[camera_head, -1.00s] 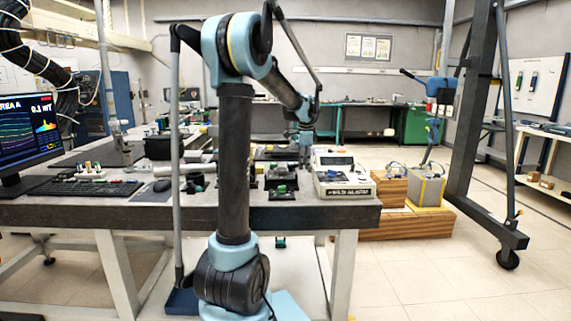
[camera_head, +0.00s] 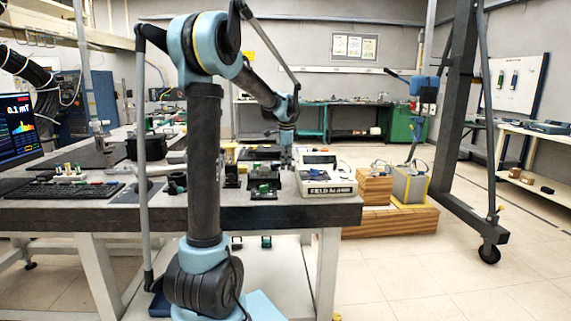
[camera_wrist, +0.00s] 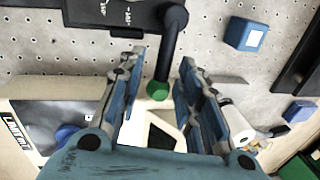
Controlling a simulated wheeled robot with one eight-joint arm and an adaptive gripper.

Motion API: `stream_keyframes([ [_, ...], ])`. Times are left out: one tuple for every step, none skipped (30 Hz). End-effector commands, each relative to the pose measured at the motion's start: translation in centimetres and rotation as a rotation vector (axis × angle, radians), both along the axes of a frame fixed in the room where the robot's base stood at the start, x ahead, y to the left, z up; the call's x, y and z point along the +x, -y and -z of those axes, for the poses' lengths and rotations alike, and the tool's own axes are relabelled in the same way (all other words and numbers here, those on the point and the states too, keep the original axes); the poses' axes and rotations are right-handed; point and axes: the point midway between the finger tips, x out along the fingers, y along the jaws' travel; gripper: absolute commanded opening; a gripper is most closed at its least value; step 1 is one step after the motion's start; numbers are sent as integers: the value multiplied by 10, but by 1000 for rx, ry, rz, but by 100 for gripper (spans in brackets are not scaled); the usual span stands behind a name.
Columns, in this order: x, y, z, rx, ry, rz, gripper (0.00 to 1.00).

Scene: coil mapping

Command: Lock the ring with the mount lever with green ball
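In the wrist view, a green ball (camera_wrist: 157,90) sits at the end of a black lever (camera_wrist: 171,45) that runs up to a dark part at the top edge. My gripper (camera_wrist: 162,62) is open, with one finger on each side of the lever. The ball lies between the fingers, with gaps visible on both sides. A black plate with white markings (camera_wrist: 112,14) lies left of the lever. The ring cannot be made out clearly. In the head view, my gripper (camera_head: 286,160) is low over the bench, left of the white box; the lever is too small to tell there.
The wrist view shows a perforated surface (camera_wrist: 60,50), a blue block (camera_wrist: 246,34) and a smaller blue block (camera_wrist: 299,111). In the head view, the bench (camera_head: 180,214) holds a white box (camera_head: 325,175), a keyboard (camera_head: 65,191) and several small fixtures. Open floor lies to the right.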

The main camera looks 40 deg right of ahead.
Motion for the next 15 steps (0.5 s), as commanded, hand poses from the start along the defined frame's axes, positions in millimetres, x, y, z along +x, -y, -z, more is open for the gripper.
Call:
stream_keyframes([
  [0, 0, 0, -1, -1, 0, 33],
  [0, 1, 0, -1, 0, 1, 33],
  [-1, 1, 0, -1, 0, 1, 33],
  [-1, 1, 0, -1, 0, 1, 33],
  [-1, 1, 0, -1, 0, 1, 33],
  [-1, 1, 0, -1, 0, 1, 33],
  [-1, 1, 0, -1, 0, 1, 33],
  [-1, 1, -1, -1, 0, 1, 33],
  [-1, 1, -2, -1, -1, 1, 33],
  [-2, 0, -4, -1, -1, 1, 33],
  [-2, 0, -7, -1, -1, 1, 33],
  [-3, 0, -10, -1, -1, 1, 33],
  [-4, -1, -14, -1, -1, 2, 33],
  [-5, -1, -18, -1, -1, 2, 33],
  [-6, -1, -25, -1, -1, 2, 33],
])
